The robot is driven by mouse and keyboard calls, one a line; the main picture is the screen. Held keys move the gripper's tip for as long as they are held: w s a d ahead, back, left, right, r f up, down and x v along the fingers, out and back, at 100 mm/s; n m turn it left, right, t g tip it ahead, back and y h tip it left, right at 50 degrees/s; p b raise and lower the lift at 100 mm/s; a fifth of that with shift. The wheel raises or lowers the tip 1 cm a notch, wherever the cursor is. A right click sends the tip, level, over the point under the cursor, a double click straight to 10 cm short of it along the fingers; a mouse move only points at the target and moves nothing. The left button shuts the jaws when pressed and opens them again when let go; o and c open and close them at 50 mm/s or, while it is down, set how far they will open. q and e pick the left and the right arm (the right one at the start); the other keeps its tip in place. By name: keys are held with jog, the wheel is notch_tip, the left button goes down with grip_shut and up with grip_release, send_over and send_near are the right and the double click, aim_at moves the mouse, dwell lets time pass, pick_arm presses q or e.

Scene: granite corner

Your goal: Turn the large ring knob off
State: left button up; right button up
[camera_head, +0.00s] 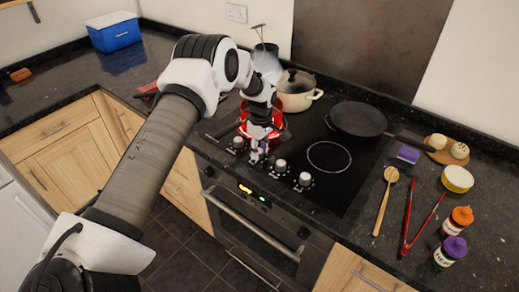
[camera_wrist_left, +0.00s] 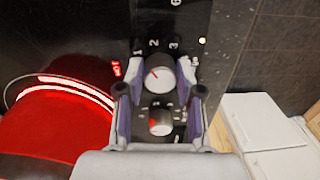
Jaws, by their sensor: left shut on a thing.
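My left gripper (camera_head: 258,153) reaches down to the hob's front edge and is shut on a pale round knob. In the left wrist view this knob (camera_wrist_left: 158,76) sits between the fingertips, and its red mark points up and left, towards the printed 1 and 2. I take it for the large ring knob. A second knob (camera_wrist_left: 160,123) with a red mark lies lower between the fingers. The large ring (camera_wrist_left: 62,100) glows red, and a red HOT sign is lit beside the knob. In the head view the arm partly hides the glowing ring (camera_head: 281,129).
More knobs (camera_head: 304,180) line the hob front, above the oven door (camera_head: 262,225). A cream lidded pot (camera_head: 296,96) and a dark pan (camera_head: 357,119) stand at the back. Tongs (camera_head: 408,215), a wooden spoon (camera_head: 385,200) and jars (camera_head: 450,250) lie or stand right.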

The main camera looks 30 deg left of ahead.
pick_arm(q)
jog(key=n+p, duration=0.1)
jog(key=n, duration=0.4)
jog(key=shift+f+n, duration=0.1)
jog(key=shift+n, duration=0.2)
jog(key=n+p, duration=0.1)
jog(key=n, duration=0.5)
jog(key=shift+a, duration=0.1)
jog(key=shift+f, duration=0.1)
jog(key=o, duration=1.2)
jog(key=shift+c, duration=0.2)
jog(key=shift+a, duration=0.1)
jog(key=shift+w+r, duration=0.1)
jog(key=shift+r, duration=0.2)
notch_tip(320, 180, up, 12)
jog(key=shift+w+a+f, duration=0.15)
jog(key=shift+a+f, duration=0.1)
